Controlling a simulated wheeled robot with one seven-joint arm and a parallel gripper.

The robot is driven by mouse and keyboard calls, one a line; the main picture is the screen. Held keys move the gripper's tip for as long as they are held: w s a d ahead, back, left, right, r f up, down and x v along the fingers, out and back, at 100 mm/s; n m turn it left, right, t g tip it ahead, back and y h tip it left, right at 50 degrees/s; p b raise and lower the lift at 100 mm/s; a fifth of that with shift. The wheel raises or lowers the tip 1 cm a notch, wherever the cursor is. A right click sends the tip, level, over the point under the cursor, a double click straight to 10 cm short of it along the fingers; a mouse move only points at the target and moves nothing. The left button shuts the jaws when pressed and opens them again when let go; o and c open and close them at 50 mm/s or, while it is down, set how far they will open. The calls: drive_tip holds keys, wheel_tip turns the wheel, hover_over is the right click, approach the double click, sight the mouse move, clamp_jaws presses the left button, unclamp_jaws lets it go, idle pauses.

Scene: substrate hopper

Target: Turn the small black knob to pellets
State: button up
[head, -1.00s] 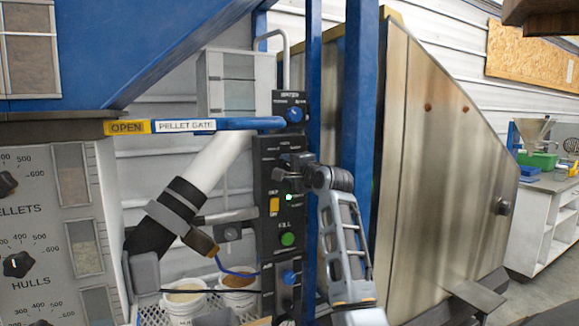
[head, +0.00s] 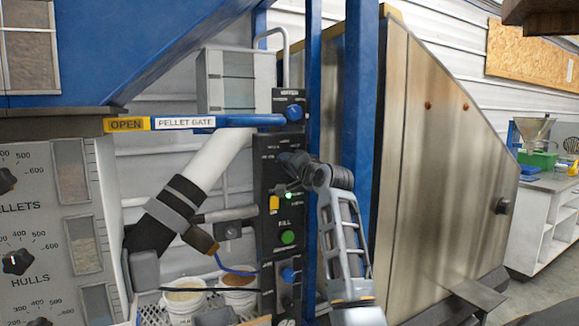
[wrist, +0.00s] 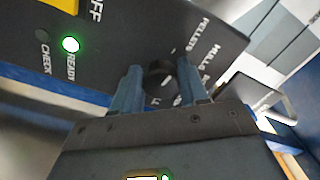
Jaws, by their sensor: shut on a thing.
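The small black knob (wrist: 156,80) is on the black control panel (wrist: 110,40), seen in the wrist view between the two blue-grey fingers of my gripper (wrist: 160,72). The fingers are shut on it from both sides. White words, including PELLETS and HULLS, stand beside the knob on the panel. A short white mark shows by the knob, but I cannot tell which word it points to. In the head view my gripper (head: 291,160) is at the upper middle of the panel (head: 266,185) and hides the knob.
A lit green READY lamp (wrist: 70,44) and a yellow switch (wrist: 60,4) are nearby. A blue knob (head: 294,113) is above, a green FILL button (head: 287,237) below. A blue PELLET GATE handle (head: 250,121) reaches across at the left. A blue post (head: 359,120) stands close right.

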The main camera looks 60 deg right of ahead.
drive_tip(key=shift+w+a+f, duration=0.1)
drive_tip(key=shift+f, duration=0.1)
drive_tip(key=o, duration=1)
drive_tip(key=shift+r, duration=0.15)
drive_tip(key=shift+b+v, duration=0.6)
drive_tip(key=shift+v, duration=3.3)
